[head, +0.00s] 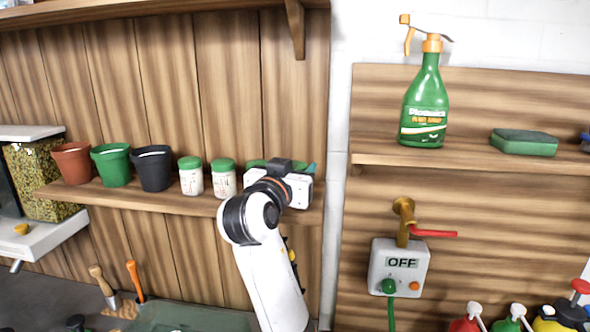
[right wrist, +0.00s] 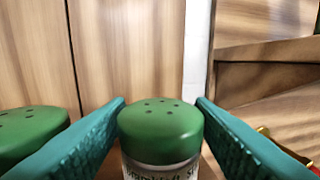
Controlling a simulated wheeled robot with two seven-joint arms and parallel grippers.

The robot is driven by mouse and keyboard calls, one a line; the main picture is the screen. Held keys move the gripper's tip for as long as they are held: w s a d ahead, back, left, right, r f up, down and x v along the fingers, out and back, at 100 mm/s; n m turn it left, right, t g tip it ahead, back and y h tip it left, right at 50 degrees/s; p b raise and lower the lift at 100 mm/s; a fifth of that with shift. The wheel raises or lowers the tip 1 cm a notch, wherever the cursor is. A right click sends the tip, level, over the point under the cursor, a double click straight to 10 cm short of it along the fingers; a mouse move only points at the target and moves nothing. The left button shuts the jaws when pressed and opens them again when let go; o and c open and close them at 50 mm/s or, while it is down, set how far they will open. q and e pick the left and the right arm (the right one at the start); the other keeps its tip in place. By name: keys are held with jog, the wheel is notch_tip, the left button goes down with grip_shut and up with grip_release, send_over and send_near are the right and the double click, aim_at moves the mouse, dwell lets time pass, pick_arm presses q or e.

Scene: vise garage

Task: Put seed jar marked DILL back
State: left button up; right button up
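In the head view my right gripper (head: 284,168) is at the right end of the left wall shelf, its teal fingers spread. In the right wrist view a green-lidded seed jar (right wrist: 161,133) stands upright between the two fingers of my right gripper (right wrist: 161,104). Its lid has small holes, and its label is mostly cut off, so I cannot read DILL on it. In the head view this jar is largely hidden behind the gripper. Two similar white jars with green lids, one left (head: 190,177) and one right (head: 223,179), stand just to its left. My left gripper is not in view.
The wooden shelf (head: 120,196) also holds a terracotta pot (head: 72,163), a green pot (head: 111,164) and a black pot (head: 152,168). A shelf bracket (head: 295,28) hangs above the gripper.

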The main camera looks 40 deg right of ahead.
jog(key=shift+o, duration=1.2)
jog(key=shift+r, duration=0.2)
jog(key=b+v, duration=0.4)
jog(key=v, duration=0.8)
jog(key=shift+f, duration=0.1)
